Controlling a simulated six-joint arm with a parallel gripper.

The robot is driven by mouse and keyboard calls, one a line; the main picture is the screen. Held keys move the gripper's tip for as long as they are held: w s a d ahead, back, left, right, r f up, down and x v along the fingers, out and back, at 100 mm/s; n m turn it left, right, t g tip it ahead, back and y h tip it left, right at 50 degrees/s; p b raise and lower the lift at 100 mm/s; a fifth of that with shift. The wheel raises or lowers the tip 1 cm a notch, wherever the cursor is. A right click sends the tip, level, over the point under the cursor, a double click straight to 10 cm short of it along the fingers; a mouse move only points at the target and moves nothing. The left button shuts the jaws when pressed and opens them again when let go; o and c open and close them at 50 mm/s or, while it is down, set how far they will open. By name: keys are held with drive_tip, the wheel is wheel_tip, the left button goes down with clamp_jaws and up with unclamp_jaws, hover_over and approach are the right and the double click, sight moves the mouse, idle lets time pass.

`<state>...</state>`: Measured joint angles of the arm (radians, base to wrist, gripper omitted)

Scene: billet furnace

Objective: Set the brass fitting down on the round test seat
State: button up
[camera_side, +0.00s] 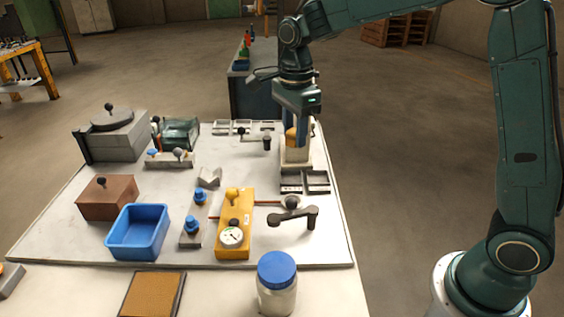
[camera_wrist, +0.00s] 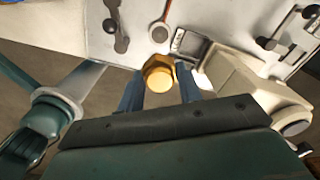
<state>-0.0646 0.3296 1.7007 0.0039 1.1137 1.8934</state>
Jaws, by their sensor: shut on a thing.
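My gripper (camera_wrist: 160,88) is shut on the brass fitting (camera_wrist: 158,75), which sits between its two blue fingers in the wrist view. In the side view the fitting (camera_side: 291,137) shows as a small gold shape by the fingertips, in front of or above a beige block. What appears to be the round test seat (camera_side: 292,202) is a small grey disc at the end of a copper rod, nearer the side camera than the gripper. The wrist view shows this disc (camera_wrist: 159,32) ahead of the fitting and apart from it.
The beige block (camera_wrist: 245,82) stands close by the fingers. Dark trays (camera_side: 305,181) lie between it and the seat. A dark lever (camera_side: 298,216) stands beside the seat. A yellow gauge block (camera_side: 234,222) is to its left, and a blue-lidded jar (camera_side: 277,285) stands in front.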

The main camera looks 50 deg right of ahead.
wheel_tip(320, 180, down, 12)
drive_tip(key=shift+f, duration=0.2)
drive_tip(key=shift+f, duration=0.1)
drive_tip(key=shift+f, duration=2.05)
drive_tip(key=shift+f, duration=0.1)
drive_tip(key=o, duration=1.1)
wheel_tip(320, 180, up, 12)
drive_tip(key=shift+r, duration=0.1)
